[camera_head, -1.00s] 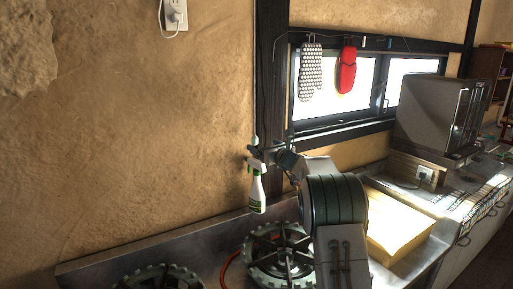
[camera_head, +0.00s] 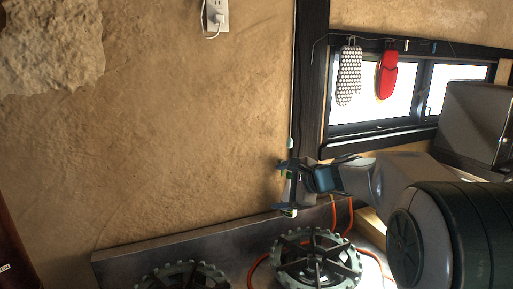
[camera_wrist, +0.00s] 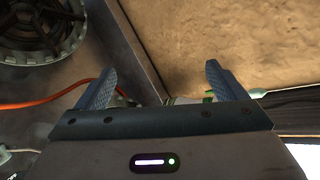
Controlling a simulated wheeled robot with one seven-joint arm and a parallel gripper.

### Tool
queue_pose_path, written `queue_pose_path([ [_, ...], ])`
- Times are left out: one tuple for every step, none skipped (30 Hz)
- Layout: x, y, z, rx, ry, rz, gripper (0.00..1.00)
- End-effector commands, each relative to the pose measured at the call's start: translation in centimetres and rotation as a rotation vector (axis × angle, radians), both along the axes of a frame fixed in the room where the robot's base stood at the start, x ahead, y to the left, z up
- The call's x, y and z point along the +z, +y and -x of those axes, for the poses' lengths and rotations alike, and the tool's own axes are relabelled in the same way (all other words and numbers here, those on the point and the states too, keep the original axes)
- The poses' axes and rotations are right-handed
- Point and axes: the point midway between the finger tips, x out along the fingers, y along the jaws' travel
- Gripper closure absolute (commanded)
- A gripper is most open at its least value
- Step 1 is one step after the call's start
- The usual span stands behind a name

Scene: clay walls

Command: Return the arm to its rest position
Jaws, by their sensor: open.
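My gripper (camera_head: 281,186) is in front of the clay wall, right of the picture's middle in the head view. In the wrist view its two blue fingers (camera_wrist: 162,70) stand wide apart with nothing clasped between them. My arm reaches in from the right side of the head view. A white and green spray bottle (camera_head: 289,212) is mostly hidden behind my gripper; only small parts show. I cannot tell whether the fingers touch it.
A burner (camera_head: 316,262) stands on the metal counter below my gripper, and another burner (camera_head: 183,277) is to its left. An orange hose (camera_head: 334,215) runs nearby. A patterned mitt (camera_head: 349,76) and a red mitt (camera_head: 387,74) hang by the window. A socket (camera_head: 216,14) is on the wall.

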Motion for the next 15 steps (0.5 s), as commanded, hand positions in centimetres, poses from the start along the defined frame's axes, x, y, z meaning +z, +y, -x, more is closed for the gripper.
queue_pose_path([
  [-0.3, 0.4, 2.7, 0.065, -0.014, 0.09, 0.09],
  [-0.8, 0.5, 4.1, 0.107, -0.021, 0.148, 0.09],
  [-1.4, 0.5, 6.1, 0.161, -0.03, 0.222, 0.09],
  [-1.9, 0.5, 7.5, 0.203, -0.036, 0.279, 0.09],
  [-2.3, 0.5, 8.9, 0.246, -0.042, 0.334, 0.09],
  [-3.0, 0.3, 10.9, 0.304, -0.05, 0.408, 0.09],
  [-3.5, 0.2, 12.4, 0.349, -0.057, 0.463, 0.09],
  [-4.1, 0.0, 13.8, 0.394, -0.062, 0.518, 0.09],
  [-4.8, -0.3, 15.7, 0.454, -0.07, 0.591, 0.09],
  [-5.4, -0.6, 17.1, 0.499, -0.075, 0.645, 0.09],
  [-5.9, -1.0, 18.5, 0.546, -0.079, 0.698, 0.09],
  [-6.7, -1.5, 20.3, 0.608, -0.085, 0.77, 0.09],
  [-7.2, -1.9, 21.7, 0.656, -0.089, 0.822, 0.09],
  [-7.8, -2.4, 23.0, 0.703, -0.091, 0.875, 0.09],
  [-8.5, -3.1, 24.6, 0.764, -0.095, 0.942, 0.09],
])
